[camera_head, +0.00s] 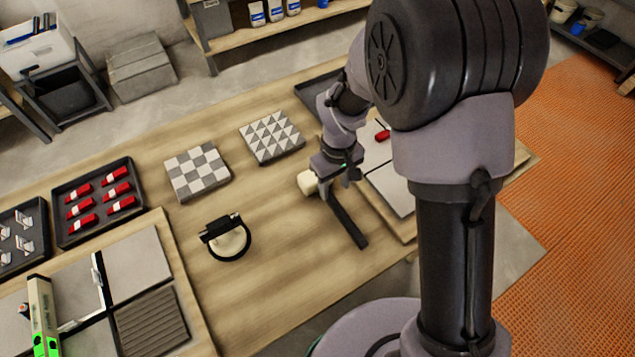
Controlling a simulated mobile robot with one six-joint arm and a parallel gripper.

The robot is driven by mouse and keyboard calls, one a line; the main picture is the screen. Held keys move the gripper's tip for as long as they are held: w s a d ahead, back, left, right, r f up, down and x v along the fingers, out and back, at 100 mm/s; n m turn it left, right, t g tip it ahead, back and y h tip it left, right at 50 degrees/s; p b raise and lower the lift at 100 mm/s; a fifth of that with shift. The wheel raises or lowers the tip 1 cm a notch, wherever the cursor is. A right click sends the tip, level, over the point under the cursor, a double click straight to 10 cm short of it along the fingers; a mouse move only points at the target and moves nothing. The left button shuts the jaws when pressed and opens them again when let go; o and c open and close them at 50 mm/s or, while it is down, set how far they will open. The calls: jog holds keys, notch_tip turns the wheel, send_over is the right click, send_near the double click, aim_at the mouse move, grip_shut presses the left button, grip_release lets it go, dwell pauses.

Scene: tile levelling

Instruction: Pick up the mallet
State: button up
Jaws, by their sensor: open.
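The mallet lies on the wooden table, with its cream head (308,182) to the left and its dark handle (348,222) running down and to the right. My gripper (335,178) is open and points down at the mallet, close to where the handle meets the head. The fingers overlap the upper part of the handle in this view. I cannot tell whether they touch the handle or are still above it.
A round suction-cup tool (226,240) stands to the left. Two patterned tiles, one checkered (197,171) and one with triangles (271,137), lie behind. My arm hides part of the right-hand board (397,224).

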aim_at(331, 197)
jog(key=f+b, duration=0.1)
jog(key=f, duration=0.1)
jog(key=f+b, duration=0.2)
jog(key=f, duration=0.1)
jog(key=shift+a+f, duration=0.35)
jog(key=shift+a, duration=0.05)
jog(key=shift+r, duration=0.15)
jog(key=shift+c, duration=0.6)
grip_shut()
